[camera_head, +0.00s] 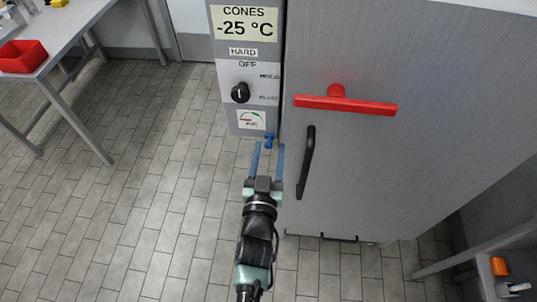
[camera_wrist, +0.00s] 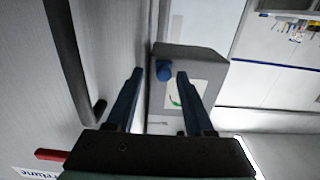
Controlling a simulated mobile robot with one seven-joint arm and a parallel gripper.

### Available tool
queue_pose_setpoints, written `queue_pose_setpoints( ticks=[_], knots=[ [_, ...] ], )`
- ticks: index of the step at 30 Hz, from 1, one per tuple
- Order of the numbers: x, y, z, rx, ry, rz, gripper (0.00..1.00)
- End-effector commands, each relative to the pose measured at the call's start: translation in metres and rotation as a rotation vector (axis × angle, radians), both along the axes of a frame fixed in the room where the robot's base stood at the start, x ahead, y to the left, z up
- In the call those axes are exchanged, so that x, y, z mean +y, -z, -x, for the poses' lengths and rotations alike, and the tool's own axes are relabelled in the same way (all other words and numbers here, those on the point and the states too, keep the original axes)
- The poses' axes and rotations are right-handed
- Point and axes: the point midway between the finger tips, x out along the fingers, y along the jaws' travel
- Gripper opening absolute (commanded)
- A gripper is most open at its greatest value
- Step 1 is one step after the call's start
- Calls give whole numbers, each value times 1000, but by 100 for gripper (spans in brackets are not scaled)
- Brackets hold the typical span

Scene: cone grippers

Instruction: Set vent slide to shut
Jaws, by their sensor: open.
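The vent slide's small blue knob (camera_head: 268,140) shows at the lower edge of the grey control box (camera_head: 222,60), beside a label with a green arc and red lettering (camera_head: 251,120). In the wrist view the blue knob (camera_wrist: 164,71) sits on the end face of the box, between the fingertips in the picture. My gripper (camera_head: 268,149) is open, its blue fingers pointing at the knob. In the wrist view my gripper (camera_wrist: 160,75) shows nothing held. I cannot tell whether the fingers are level with the knob. The slide's track and marks are not readable.
A grey cabinet door with a black handle (camera_head: 306,163) and a red T-shaped handle (camera_head: 345,103) stands just right of my gripper. The box carries a black dial (camera_head: 240,92). A table with a red bin (camera_head: 22,57) is at left. The tiled floor between is clear.

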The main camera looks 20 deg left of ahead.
Motion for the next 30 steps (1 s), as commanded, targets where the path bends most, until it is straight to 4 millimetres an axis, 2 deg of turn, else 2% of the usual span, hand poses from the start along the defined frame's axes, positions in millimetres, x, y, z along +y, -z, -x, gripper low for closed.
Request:
queue_pose_setpoints(
  ticks=[4,8,21,30],
  knots=[
    [0,2,7,0,-2,-1,53],
    [-5,4,23,2,-3,-2,53],
    [-28,2,100,3,0,1,53],
    [-36,1,123,1,2,1,53]
  ],
)
